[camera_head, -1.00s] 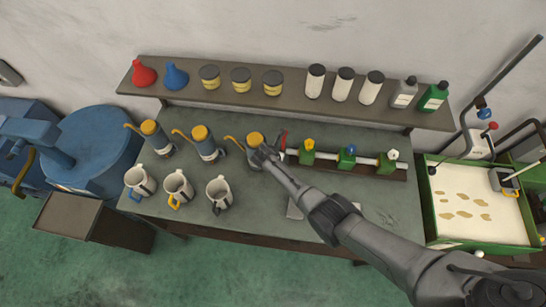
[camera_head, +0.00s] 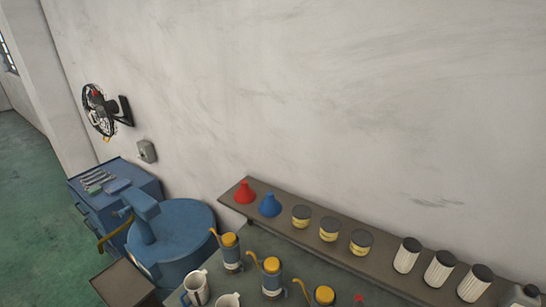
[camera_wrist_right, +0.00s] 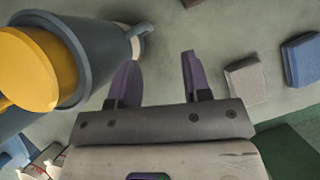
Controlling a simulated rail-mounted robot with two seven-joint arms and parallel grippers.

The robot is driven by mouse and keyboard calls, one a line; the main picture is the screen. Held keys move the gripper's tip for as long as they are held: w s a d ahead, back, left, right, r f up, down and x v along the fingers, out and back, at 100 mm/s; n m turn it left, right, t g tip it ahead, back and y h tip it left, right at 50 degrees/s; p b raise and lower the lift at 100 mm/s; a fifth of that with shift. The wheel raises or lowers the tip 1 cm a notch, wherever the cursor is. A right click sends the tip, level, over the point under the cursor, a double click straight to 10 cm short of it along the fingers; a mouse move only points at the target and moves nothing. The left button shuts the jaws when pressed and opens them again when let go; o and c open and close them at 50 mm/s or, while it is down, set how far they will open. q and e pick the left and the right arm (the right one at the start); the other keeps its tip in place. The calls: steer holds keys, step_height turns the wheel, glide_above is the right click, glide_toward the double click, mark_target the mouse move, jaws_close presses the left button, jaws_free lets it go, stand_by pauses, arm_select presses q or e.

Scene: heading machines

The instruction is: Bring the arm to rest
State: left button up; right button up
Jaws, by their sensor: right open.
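My right gripper (camera_wrist_right: 160,78) shows in the right wrist view with its two purple-grey fingers apart and nothing between them. An oil can with a yellow top (camera_wrist_right: 25,70) stands close beside its left finger; I cannot tell whether they touch. The head view shows neither of my grippers. It shows several yellow-topped oil cans, one of them here (camera_head: 231,252), at its lower edge.
In the wrist view, a grey block (camera_wrist_right: 246,82) and a blue block (camera_wrist_right: 302,60) lie right of the fingers. In the head view, a shelf (camera_head: 225,199) holds funnels, tins and white canisters. A blue round machine (camera_head: 185,225) and a wall fan (camera_head: 100,110) are left.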

steer(key=w+a+r+m+t+y, duration=0.1)
steer(key=w+a+r+m, duration=0.1)
steer(key=r+m, duration=0.65)
steer(key=w+a+r+m+y, duration=0.1)
steer(key=w+a+r+m, duration=0.1)
steer(key=r+m, duration=0.7)
steer(key=s+r+m+t+y, duration=0.25)
steer(key=s+r+m, duration=0.35)
steer(key=r, duration=0.5)
steer(key=s+t, duration=0.2)
steer(key=s, duration=1.5)
steer(key=s+f+g, duration=0.2)
steer(key=s+f, duration=0.4)
steer(key=s, duration=0.3)
steer(key=s+d+f+g, duration=0.1)
steer(key=s+f+g, duration=0.2)
steer(key=s+f, duration=0.3)
steer(key=s, duration=0.4)
steer(key=shift+s+d+g, duration=0.15)
steer(key=shift+d+g, duration=0.1)
steer(key=shift+g, duration=0.1)
steer(key=shift+n, duration=0.25)
